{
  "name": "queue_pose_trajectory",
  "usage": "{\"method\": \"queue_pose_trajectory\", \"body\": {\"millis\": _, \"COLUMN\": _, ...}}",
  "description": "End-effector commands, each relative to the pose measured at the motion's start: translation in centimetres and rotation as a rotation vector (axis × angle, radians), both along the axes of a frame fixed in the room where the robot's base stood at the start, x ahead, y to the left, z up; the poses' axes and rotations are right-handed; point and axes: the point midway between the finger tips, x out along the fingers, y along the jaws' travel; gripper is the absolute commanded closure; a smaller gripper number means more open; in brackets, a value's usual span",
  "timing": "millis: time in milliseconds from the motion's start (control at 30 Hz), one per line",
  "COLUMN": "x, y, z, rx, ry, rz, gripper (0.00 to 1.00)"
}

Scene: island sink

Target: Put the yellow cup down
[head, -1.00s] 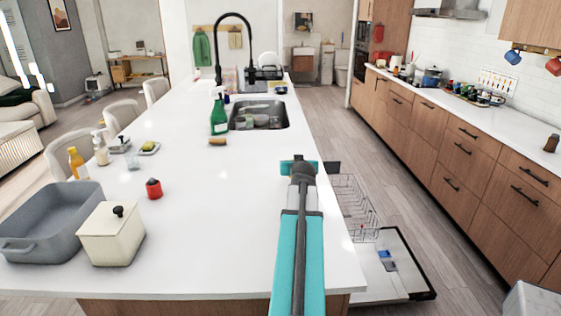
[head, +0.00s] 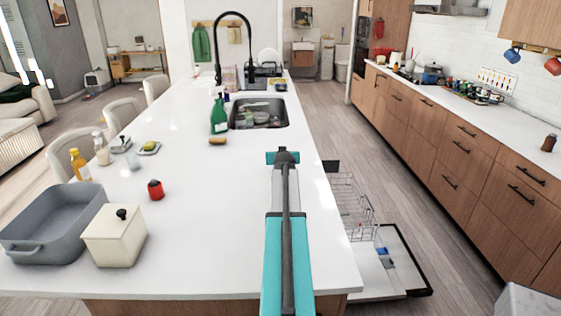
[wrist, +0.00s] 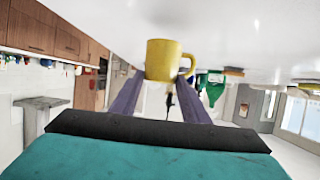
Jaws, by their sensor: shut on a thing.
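The yellow cup (wrist: 164,60) shows upside down in the wrist view, because that picture is inverted. Its handle points right in that picture. My gripper (wrist: 162,80) is shut on the cup, with one grey finger on each side. The white island counter (wrist: 80,15) lies close by the cup's base; I cannot tell whether they touch. In the head view my gripper end (head: 283,157) is over the right part of the island counter (head: 200,245), and my arm hides the cup.
The counter around my arm is bare. A red jar (head: 155,190), a cream canister (head: 115,240) and a grey basin (head: 50,225) stand to the left. A green bottle (head: 219,117) and the sink (head: 258,114) are farther back. An open dishwasher (head: 385,260) lies past the right edge.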

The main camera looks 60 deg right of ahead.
Motion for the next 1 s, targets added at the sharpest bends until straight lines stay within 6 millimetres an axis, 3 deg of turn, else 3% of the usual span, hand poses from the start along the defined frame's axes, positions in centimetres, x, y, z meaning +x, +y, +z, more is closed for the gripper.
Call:
{"method": "queue_pose_trajectory", "body": {"millis": 467, "x": 0.2, "y": -0.2, "z": -0.1, "rx": 0.000, "ry": 0.000, "rz": -0.001, "gripper": 0.83}}
{"method": "queue_pose_trajectory", "body": {"millis": 1000, "x": 0.2, "y": -0.2, "z": -3.5, "rx": 0.000, "ry": -0.002, "rz": -0.002, "gripper": 0.83}}
